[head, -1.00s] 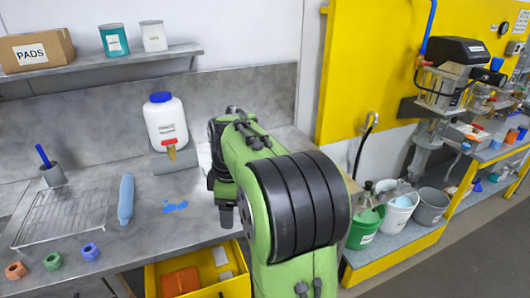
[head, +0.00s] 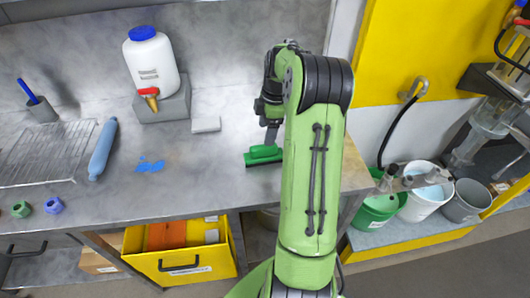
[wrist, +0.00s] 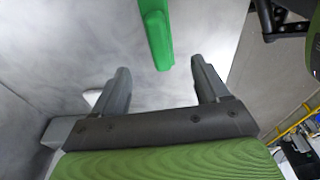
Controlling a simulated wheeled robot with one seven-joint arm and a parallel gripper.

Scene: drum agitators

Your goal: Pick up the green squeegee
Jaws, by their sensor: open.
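The green squeegee (head: 262,154) lies on the grey bench top near its right end, with a dark strip along its front edge. In the head view my gripper (head: 272,132) is just above and beside it, and my arm hides part of that area. In the wrist view the squeegee's green handle (wrist: 156,38) points in from the top, a little beyond the fingertips and roughly between them. My gripper (wrist: 160,82) is open and empty, its two grey fingers spread apart.
A white sponge-like block (head: 206,125) and a white jug with red tap (head: 152,62) stand left of the squeegee. A yellow drawer (head: 180,262) is open below.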

